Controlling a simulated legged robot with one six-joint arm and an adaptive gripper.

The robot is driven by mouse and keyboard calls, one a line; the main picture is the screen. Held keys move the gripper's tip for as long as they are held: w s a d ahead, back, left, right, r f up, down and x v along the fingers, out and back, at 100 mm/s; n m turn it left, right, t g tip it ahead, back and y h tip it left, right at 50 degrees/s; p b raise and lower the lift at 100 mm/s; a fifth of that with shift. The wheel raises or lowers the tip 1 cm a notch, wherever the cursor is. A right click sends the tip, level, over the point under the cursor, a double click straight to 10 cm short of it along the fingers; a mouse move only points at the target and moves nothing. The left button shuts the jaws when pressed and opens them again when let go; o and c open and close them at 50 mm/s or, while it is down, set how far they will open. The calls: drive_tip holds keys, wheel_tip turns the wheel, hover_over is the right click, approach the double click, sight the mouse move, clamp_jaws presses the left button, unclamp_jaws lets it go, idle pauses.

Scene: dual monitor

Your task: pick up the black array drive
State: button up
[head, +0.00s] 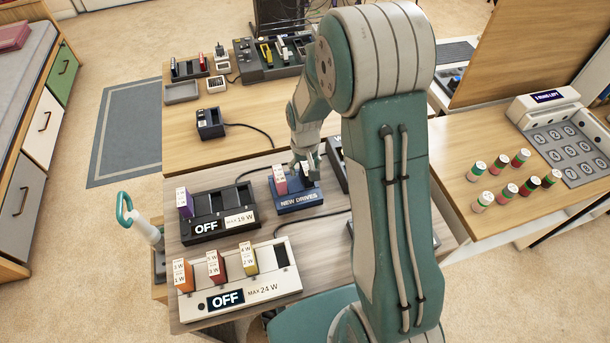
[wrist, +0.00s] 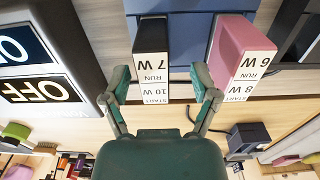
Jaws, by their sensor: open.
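The black array drive (wrist: 152,32) stands in the blue NEW DRIVES dock (head: 298,201), with a white label reading 7 W RUN and 10 W START in the wrist view. A pink drive (wrist: 243,45) stands beside it in the same dock; it also shows in the head view (head: 280,183). My gripper (wrist: 162,82) is open, its two fingers apart on either side of the black drive's labelled end. Whether either finger touches the drive, I cannot tell. In the head view my gripper (head: 305,167) is over the dock and hides most of the black drive.
A black dock (head: 207,228) reading OFF, MAX 19 W, holds a purple drive (head: 184,203). A white dock (head: 247,295) reading OFF, MAX 24 W, holds orange, red and yellow drives. The pink drive stands close to one finger. Bare wood lies behind the blue dock.

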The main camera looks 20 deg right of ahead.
wheel_tip(320, 180, down, 2)
drive_tip(key=shift+d+f, duration=0.1)
drive_tip(key=shift+f, duration=0.1)
drive_tip(key=shift+d+f, duration=0.1)
drive_tip(key=shift+d, duration=0.2)
drive_tip(key=shift+a, duration=0.25)
clamp_jaws()
